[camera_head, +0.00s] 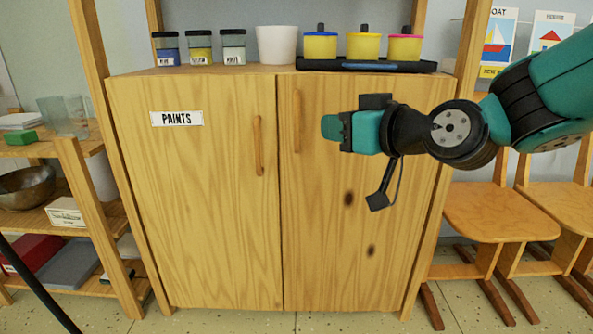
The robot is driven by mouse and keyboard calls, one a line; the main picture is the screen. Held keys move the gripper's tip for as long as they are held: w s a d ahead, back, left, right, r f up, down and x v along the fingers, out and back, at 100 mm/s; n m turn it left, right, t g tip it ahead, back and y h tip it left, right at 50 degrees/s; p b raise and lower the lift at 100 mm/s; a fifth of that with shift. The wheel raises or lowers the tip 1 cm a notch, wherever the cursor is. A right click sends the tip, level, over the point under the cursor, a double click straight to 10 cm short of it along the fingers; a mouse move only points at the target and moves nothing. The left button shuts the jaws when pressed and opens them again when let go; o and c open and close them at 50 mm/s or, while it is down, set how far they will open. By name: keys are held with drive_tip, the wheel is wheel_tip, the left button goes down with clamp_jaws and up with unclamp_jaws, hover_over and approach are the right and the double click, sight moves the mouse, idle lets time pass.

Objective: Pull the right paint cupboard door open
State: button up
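The wooden paint cupboard stands in the middle of the head view. Its right door (330,235) looks closed, level with the left door (200,220), which carries a "PAINTS" label (177,118). The right door's vertical wooden handle (297,121) is near the middle seam. The left door's handle (258,146) is beside it. My gripper (331,128) is in front of the right door, a little right of its handle, pointing left. It appears apart from the handle. From this side-on view I cannot tell its finger opening.
Paint jars (199,48), a white cup (277,45) and a dark tray (365,66) with several coloured pots stand on the cupboard top. Shelves with a metal bowl (27,187) stand left. Wooden chairs (498,212) stand right. The floor in front shows clear.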

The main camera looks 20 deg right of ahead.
wheel_tip(320, 180, down, 4)
drive_tip(key=w+d+t+b, duration=0.1)
drive_tip(key=d+t+b, duration=0.1)
drive_tip(key=b, duration=0.1)
drive_tip(key=m+h+p, duration=0.1)
drive_tip(key=p, duration=1.3)
approach(298, 123)
drive_tip(key=shift+t, duration=0.3)
drive_tip(key=x, duration=1)
drive_tip(key=shift+w+a+f, duration=0.1)
drive_tip(key=shift+w+f, duration=0.1)
drive_tip(key=shift+w, duration=0.15)
clamp_jaws()
